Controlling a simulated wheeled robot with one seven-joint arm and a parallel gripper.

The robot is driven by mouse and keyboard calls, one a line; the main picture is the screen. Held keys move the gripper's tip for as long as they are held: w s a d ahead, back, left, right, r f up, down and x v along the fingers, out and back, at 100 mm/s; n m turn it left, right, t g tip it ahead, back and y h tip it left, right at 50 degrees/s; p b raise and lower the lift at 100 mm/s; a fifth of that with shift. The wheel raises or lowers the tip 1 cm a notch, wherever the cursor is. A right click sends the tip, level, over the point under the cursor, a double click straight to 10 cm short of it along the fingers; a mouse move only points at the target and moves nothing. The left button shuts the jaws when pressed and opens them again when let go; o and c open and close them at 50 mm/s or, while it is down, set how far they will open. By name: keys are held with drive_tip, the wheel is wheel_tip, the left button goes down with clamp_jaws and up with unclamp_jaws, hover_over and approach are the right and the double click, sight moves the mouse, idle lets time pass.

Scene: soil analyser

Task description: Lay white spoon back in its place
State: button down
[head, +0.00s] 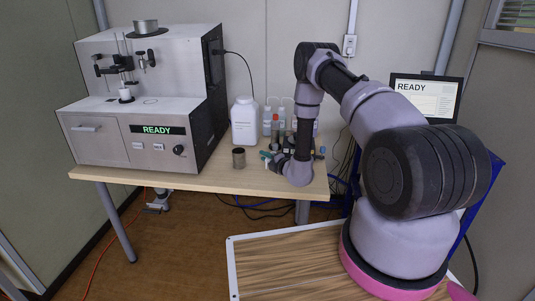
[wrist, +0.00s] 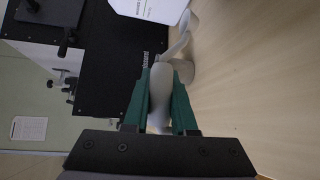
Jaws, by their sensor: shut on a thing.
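My gripper (wrist: 163,75) has green fingers and is shut on the white spoon (wrist: 160,90). A pale rounded part of the spoon sits between the fingers. A thin curved white piece and a pale rounded shape show just beyond the fingertips; I cannot tell whether they belong to the spoon. The spoon is too small to make out clearly there.
The soil analyser (head: 140,100) stands on the left of the table (head: 205,180), its display reading READY. A white bottle (head: 245,122) stands behind the cup, with wash bottles (head: 267,120) beside it. A screen (head: 425,97) is at right. The table's front strip is clear.

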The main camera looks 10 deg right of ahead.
sight(265, 177)
drive_tip(key=shift+f, duration=3.2)
drive_tip(key=shift+f, duration=0.65)
drive_tip(key=c, duration=0.6)
unclamp_jaws()
drive_tip(key=shift+c, duration=0.2)
